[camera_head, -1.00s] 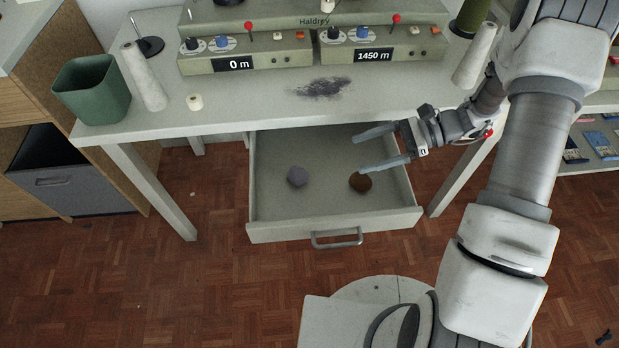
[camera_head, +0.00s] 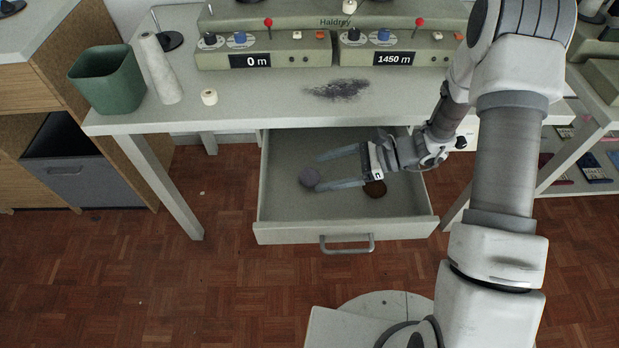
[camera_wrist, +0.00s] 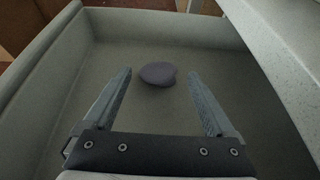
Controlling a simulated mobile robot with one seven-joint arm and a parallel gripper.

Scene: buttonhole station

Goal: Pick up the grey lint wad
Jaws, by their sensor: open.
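The grey lint wad (camera_head: 309,177) lies on the floor of the open drawer (camera_head: 290,213), left of the middle. My gripper (camera_head: 318,172) reaches into the drawer from the right with its fingers pointing left. Its fingers are open, with the tips close to the wad. In the wrist view the wad (camera_wrist: 158,74) lies ahead, roughly between the lines of the two fingers and a little beyond their tips. Nothing is between the fingers of my gripper (camera_wrist: 160,80) there. I cannot tell the exact height of the fingers above the drawer floor.
A brown wad (camera_head: 375,189) lies in the drawer, partly beneath my gripper. The tabletop (camera_head: 250,105) overhangs the back of the drawer and carries a machine (camera_head: 290,50) and a dark lint patch (camera_head: 338,90). A green bin (camera_head: 107,80) stands at its left end.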

